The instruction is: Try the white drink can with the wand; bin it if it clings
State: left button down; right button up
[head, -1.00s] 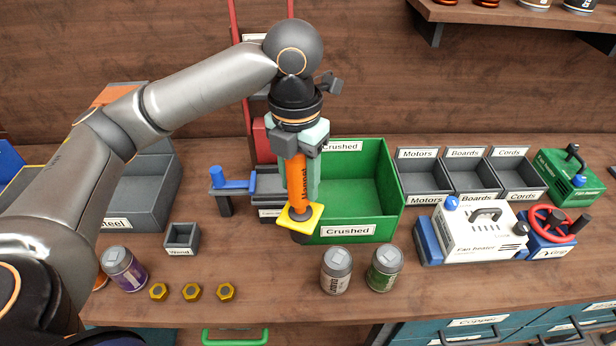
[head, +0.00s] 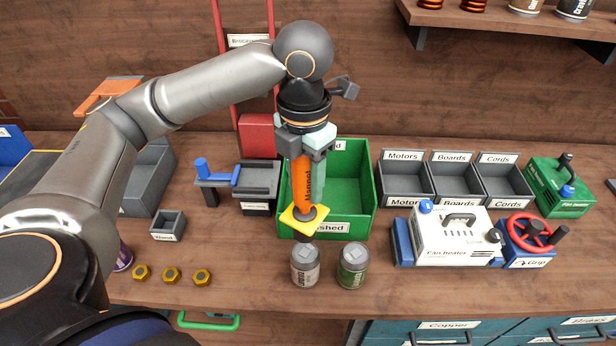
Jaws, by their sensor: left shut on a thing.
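My left gripper (head: 305,150) is shut on the orange wand (head: 302,185), which is marked Magnet and hangs upright with a yellow plate near its lower end. The white drink can (head: 305,267) stands upright on the bench, directly below the wand's tip in the head view. I cannot tell whether the tip touches its top. The green Crushed bin (head: 365,190) stands behind the wand, which hides part of its front. My right gripper is not in view.
A green can (head: 352,268) stands just right of the white one. Brass nuts (head: 171,275) lie to the left, by a purple can (head: 123,257) mostly hidden by my arm. A fan heater (head: 452,236) stands to the right. A crusher-like press (head: 255,140) stands behind.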

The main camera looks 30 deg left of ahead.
aim_at(305, 207)
pick_arm(q)
jog(key=shift+f, duration=3.3)
jog(key=shift+r, duration=0.15)
jog(key=shift+r, duration=3.4)
jog(key=shift+r, duration=5.35)
jog(key=shift+a, duration=0.1)
